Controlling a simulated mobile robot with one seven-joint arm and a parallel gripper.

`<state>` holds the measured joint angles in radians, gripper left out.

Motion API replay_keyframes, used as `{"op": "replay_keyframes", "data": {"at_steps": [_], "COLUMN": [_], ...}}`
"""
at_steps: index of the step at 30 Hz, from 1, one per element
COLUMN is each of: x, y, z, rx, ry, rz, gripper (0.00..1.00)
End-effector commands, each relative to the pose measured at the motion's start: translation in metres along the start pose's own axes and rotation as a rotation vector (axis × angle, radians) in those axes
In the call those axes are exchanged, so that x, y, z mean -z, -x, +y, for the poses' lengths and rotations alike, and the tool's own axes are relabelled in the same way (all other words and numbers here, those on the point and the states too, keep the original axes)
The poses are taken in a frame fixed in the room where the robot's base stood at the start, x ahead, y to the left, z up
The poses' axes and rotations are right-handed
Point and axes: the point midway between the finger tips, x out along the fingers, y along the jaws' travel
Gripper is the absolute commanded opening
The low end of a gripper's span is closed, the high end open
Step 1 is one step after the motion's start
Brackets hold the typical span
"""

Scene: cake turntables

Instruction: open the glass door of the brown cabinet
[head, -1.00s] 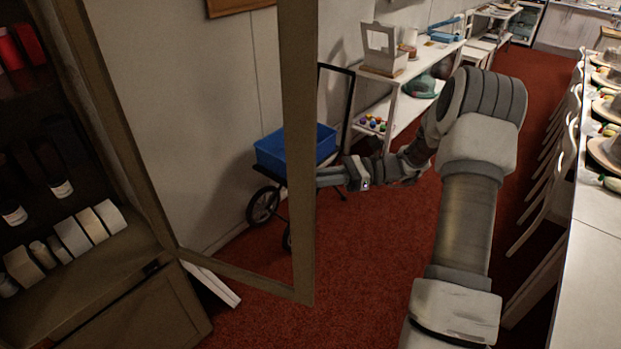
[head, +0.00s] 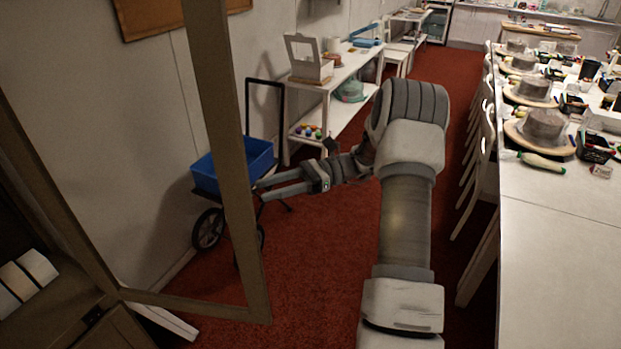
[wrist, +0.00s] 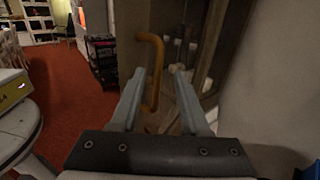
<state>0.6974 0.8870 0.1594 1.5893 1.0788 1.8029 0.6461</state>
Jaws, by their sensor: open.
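The brown cabinet (head: 112,330) is at the lower left of the head view, mostly out of frame. Its glass door (head: 232,170), a brown frame around a clear pane, stands swung out from the cabinet. My gripper (head: 262,190) is open just right of the door's free edge, with its fingertips close to the frame. In the wrist view, a brass-coloured bar handle (wrist: 157,70) shows between and beyond the open fingers of my gripper (wrist: 159,74), nearer the left one. The fingers are not closed on it; contact cannot be told.
A blue wheeled cart (head: 205,176) stands behind the door. A white shelf table (head: 325,88) is beyond it by the wall. A long white table (head: 560,240) with chairs runs along the right. Red carpet (head: 320,270) between them is clear.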

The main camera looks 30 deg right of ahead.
Motion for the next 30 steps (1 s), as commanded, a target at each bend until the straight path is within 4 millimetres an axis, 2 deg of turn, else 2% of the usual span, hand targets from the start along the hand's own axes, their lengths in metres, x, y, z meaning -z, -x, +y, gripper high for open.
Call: {"op": "replay_keyframes", "data": {"at_steps": [1, 6, 12, 19, 30], "x": [0.003, 0.003, 0.002, 0.001, 0.000], "y": [0.014, 0.057, 0.096, 0.116, 0.119], "z": [-0.001, 0.000, 0.000, 0.000, 0.000], "rx": [0.004, 0.003, 0.002, -0.001, -0.001], "ry": [0.003, 0.001, 0.001, -0.001, -0.001], "rz": [0.002, 0.001, 0.001, 0.000, 0.000], "gripper": [0.46, 0.46, 0.46, 0.46, 0.46]}}
